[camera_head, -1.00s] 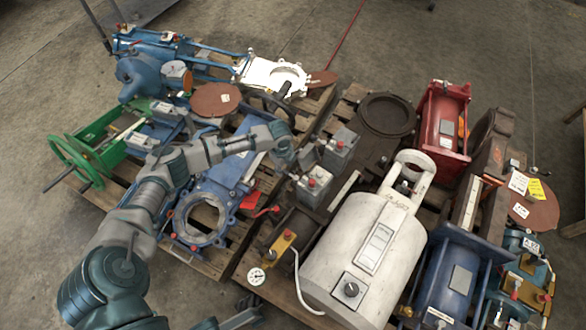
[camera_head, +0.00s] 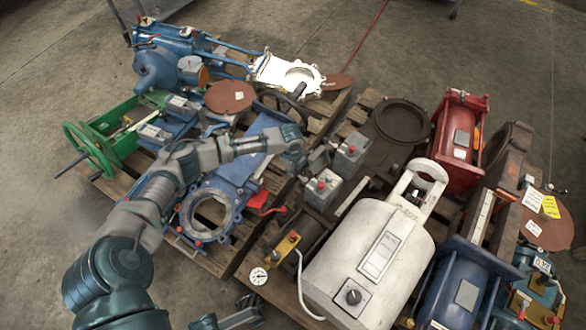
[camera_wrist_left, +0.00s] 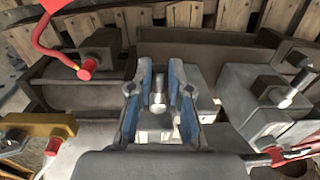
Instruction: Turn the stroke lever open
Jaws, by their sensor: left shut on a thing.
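My left gripper (camera_head: 305,168) reaches down among the valve parts beside two grey boxes with red knobs. In the left wrist view its two blue-lined fingers (camera_wrist_left: 160,100) stand on either side of a shiny metal pin (camera_wrist_left: 157,92), shut on it. The fingertips are partly hidden in the head view. A red lever (camera_head: 268,211) with a red tag (camera_head: 258,198) stands left of the gripper; it also shows in the wrist view (camera_wrist_left: 42,40). I cannot tell which part is the stroke lever. Part of my right gripper (camera_head: 250,308) shows at the bottom edge, its jaws unclear.
A large white cylinder (camera_head: 345,255) lies right of the gripper. Grey boxes (camera_head: 350,152) and a dark ring flange (camera_head: 400,122) stand close behind it. A blue gate valve (camera_head: 235,172) lies to the left.

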